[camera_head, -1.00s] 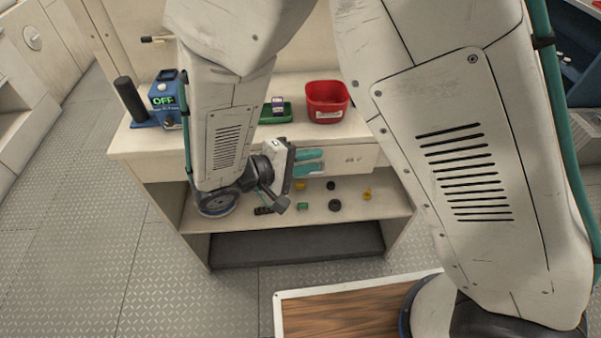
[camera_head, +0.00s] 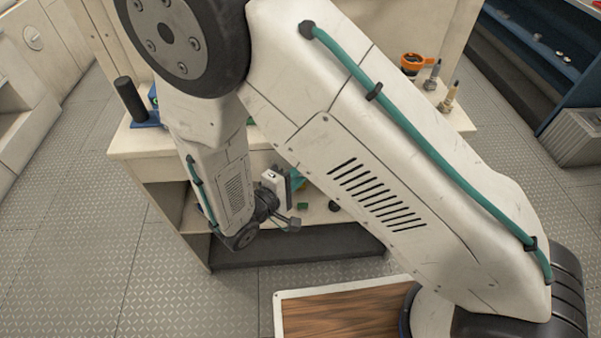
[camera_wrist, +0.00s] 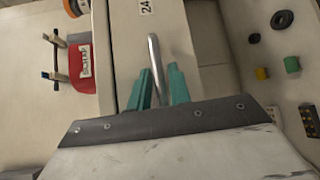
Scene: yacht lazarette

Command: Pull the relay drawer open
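The relay drawer's pale front (camera_wrist: 186,42) carries a "24" label in the wrist view. A slim metal bar handle (camera_wrist: 154,48) stands on it, running lengthwise in the picture. My gripper (camera_wrist: 161,72) has its two teal fingers on either side of the handle, with narrow gaps visible, so it looks open around the bar. In the head view my gripper (camera_head: 297,181) is at the cabinet front, partly behind my wrist. My arm hides the drawer front there. I cannot tell whether the drawer stands out from the cabinet.
A red bin (camera_wrist: 84,68) stands on the worktop. The shelf below (camera_wrist: 225,60) holds small parts, including a black ring (camera_wrist: 282,19) and a green piece (camera_wrist: 291,64). An orange-rimmed item (camera_head: 412,63) stands at the worktop's right.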

